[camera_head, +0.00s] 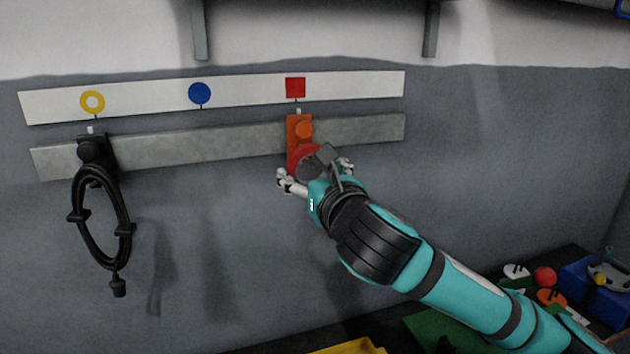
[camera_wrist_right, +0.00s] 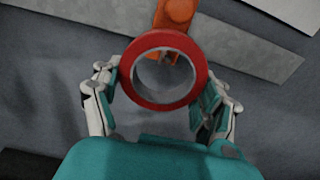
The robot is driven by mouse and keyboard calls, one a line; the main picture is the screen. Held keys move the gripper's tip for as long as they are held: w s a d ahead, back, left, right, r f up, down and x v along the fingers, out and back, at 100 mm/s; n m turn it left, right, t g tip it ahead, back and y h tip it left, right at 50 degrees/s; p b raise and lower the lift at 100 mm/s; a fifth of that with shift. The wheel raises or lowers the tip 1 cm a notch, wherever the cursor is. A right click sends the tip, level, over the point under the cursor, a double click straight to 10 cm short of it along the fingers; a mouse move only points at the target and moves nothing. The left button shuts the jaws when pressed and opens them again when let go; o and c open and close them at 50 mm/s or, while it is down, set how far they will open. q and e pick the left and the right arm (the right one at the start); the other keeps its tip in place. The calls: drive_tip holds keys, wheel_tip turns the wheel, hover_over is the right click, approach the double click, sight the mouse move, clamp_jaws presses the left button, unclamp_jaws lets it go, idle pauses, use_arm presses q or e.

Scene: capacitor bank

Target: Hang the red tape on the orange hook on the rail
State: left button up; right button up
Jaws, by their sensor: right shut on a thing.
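The orange hook (camera_head: 300,131) is mounted on the grey rail below the red square; it also shows at the top of the right wrist view (camera_wrist_right: 178,12). My right gripper (camera_head: 314,174) is shut on the red tape (camera_head: 303,152), just below and in front of the hook. In the right wrist view, the gripper's fingers (camera_wrist_right: 163,88) hold the red tape ring (camera_wrist_right: 135,72) on both sides. The hook's lower end shows at the ring's upper part, and I cannot tell whether it passes through the hole. My left gripper is not in view.
The grey rail (camera_head: 200,143) runs under a white strip (camera_head: 150,99) with yellow, blue and red marks. A black cable coil (camera_head: 77,205) hangs from a black hook at left. A blue box (camera_head: 590,290) and small items lie at lower right.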

drive_tip(key=w, duration=0.2)
drive_tip(key=a+f, duration=0.1)
drive_tip(key=shift+w, duration=0.4)
idle(0.4)
drive_tip(key=o, duration=1.2)
drive_tip(key=shift+s, duration=0.1)
